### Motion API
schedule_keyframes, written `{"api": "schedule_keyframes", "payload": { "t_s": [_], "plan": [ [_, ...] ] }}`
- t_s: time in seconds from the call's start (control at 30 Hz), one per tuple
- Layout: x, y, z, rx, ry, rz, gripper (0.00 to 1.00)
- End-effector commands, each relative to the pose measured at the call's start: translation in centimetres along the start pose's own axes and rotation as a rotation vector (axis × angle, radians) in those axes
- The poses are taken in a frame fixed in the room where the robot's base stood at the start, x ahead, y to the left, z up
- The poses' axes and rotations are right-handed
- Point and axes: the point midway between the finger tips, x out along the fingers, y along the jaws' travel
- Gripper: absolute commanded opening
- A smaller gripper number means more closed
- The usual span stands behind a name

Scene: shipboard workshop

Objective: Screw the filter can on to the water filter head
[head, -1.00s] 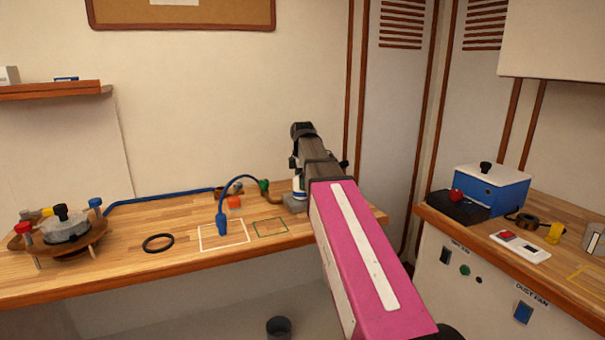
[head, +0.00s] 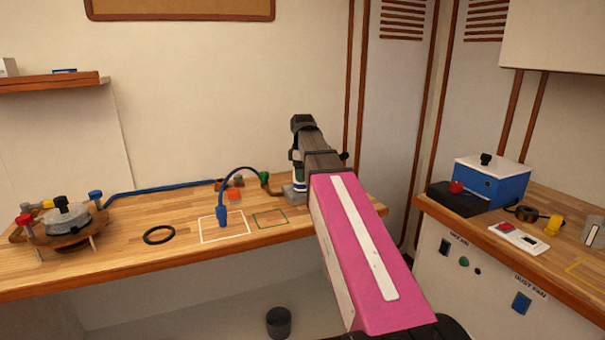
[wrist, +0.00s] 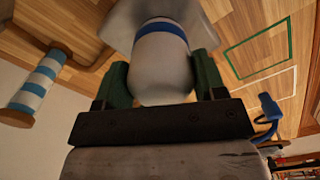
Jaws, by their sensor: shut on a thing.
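My gripper (wrist: 165,85) has green fingers on both sides of a white rounded can (wrist: 160,65) with a blue band, and is shut on it. In the head view a small part of the can (head: 299,184) shows below the end of my arm, at the back right of the bench. A grey piece (wrist: 122,18) lies beyond the banded end of the can in the wrist view; a grey block (head: 292,196) shows beside the can in the head view. I cannot tell whether either is the filter head, or whether the can's threads are engaged.
A blue-and-white striped post (wrist: 38,85) stands beside the can. A black ring (head: 159,235) and a round fixture (head: 65,222) are at left. A bucket (head: 278,322) stands below.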

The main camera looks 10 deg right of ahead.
Motion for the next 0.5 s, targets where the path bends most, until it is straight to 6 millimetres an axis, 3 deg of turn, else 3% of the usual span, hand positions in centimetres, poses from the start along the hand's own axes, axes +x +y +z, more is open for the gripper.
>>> {"api": "schedule_keyframes", "payload": {
  "t_s": [0.5],
  "plan": [
    [-0.02, -0.06, -0.01, 0.114, 0.0, 0.0, 0.37]
  ]
}}
